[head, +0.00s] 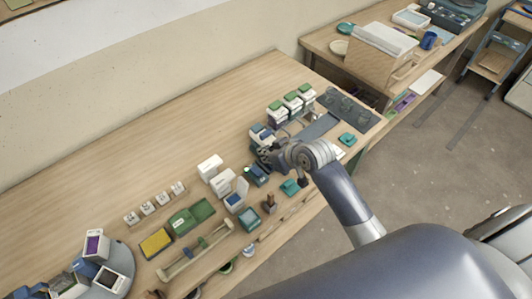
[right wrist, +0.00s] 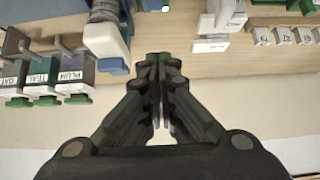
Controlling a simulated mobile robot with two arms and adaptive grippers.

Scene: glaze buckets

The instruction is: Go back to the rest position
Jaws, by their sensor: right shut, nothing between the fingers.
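My right gripper (head: 266,156) is over the wooden table (head: 120,150), at the end of my arm coming in from the lower right. In the right wrist view its dark fingers (right wrist: 160,62) are together with nothing between them. The fingertips show against the table top, close to a white and blue item (right wrist: 105,35). In the head view the fingers are small and partly hidden among the items around them. My left gripper is not in view.
White containers with green tops (head: 292,102) stand beyond the gripper; wrist-view labels read TEAL (right wrist: 42,78) and PLUM (right wrist: 75,75). White boxes (head: 210,168) stand left of it, with a green box (head: 192,217) nearer. The table's back left is clear.

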